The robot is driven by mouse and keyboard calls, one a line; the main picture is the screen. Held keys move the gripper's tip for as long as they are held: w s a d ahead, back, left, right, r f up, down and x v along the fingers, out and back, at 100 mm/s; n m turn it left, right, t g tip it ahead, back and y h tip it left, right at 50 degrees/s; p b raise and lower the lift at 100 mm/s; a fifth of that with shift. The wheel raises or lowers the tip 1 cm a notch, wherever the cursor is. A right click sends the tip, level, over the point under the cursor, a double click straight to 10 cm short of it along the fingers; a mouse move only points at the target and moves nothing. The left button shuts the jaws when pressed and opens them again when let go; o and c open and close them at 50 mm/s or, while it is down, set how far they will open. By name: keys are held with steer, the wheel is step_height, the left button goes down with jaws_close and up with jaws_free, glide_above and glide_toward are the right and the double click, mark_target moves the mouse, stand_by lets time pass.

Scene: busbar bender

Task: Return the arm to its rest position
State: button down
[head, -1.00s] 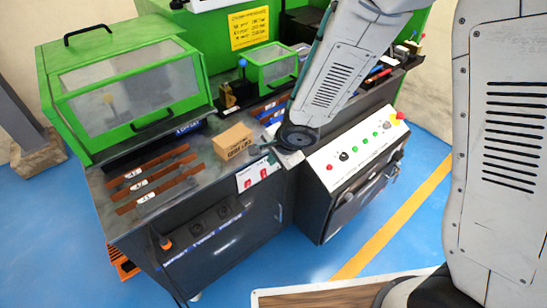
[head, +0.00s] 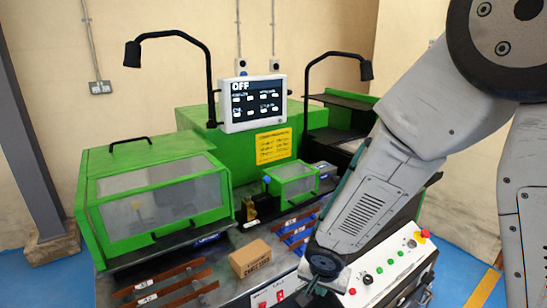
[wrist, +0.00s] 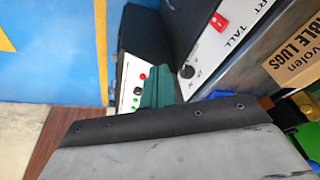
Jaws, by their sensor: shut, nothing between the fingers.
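My arm reaches down from the upper right in the head view to my gripper (head: 315,286), which is small and partly cut off by the bottom edge. It is shut and empty, in front of the machine between the cardboard box and the white button panel. In the wrist view the teal finger part (wrist: 158,88) shows beyond the dark edge of my gripper's mount, close to the button panel in the picture. I cannot tell the exact gap to the machine front.
The green busbar machine (head: 150,160) has a screen (head: 253,104) reading OFF. A cardboard box (head: 250,258) and brown bars (head: 165,285) lie on its bench. The button panel (head: 395,265) has a red stop knob (head: 422,237). Blue floor (head: 455,272) is open at right.

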steer(key=s+d+r+n+g+h, duration=0.2)
steer(key=s+d+r+n+g, duration=0.15)
steer(key=s+d+r, duration=0.6)
steer(key=s+d+r+y, duration=0.1)
steer(key=s+d+r, duration=0.1)
steer(key=s+r, duration=0.4)
steer(key=s+d+r+n+t+y, duration=0.1)
steer(key=s+d+r, duration=0.2)
steer(key=s+r, duration=0.4)
step_height(320, 180, up, 3)
steer(key=shift+f+y, duration=0.1)
steer(key=shift+y, duration=0.3)
